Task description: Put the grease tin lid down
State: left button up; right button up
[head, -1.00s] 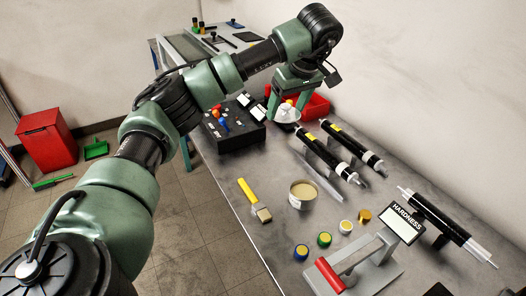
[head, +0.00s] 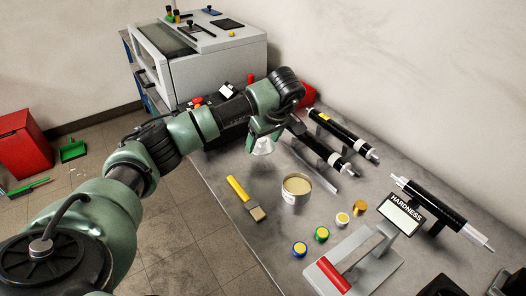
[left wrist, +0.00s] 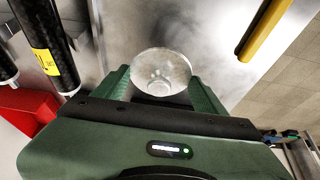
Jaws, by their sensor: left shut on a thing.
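My left gripper (head: 262,143) is shut on the grease tin lid (head: 263,149), a pale, whitish round piece. In the left wrist view the lid (left wrist: 160,72) sits between the two green fingers (left wrist: 160,92), its round face showing against the grey table. I cannot tell whether the lid touches the table. The grease tin (head: 295,195) stands upright and open, with tan grease showing, nearer and a little right of the gripper. My right gripper is not in view.
A yellow-handled brush (head: 239,189) lies left of the tin. Black rollers (head: 322,148) lie to the right of the gripper. Several small coloured pots (head: 321,234) and a hardness tester (head: 350,262) stand nearer. Bare table (head: 225,165) shows between the brush and gripper.

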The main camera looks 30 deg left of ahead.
aim_at(265, 148)
pick_arm(q)
jog(key=shift+f, duration=0.3)
notch_tip(265, 148, down, 3)
jog(key=shift+f, duration=0.5)
jog(key=shift+f, duration=0.15)
jog(key=o, duration=1.3)
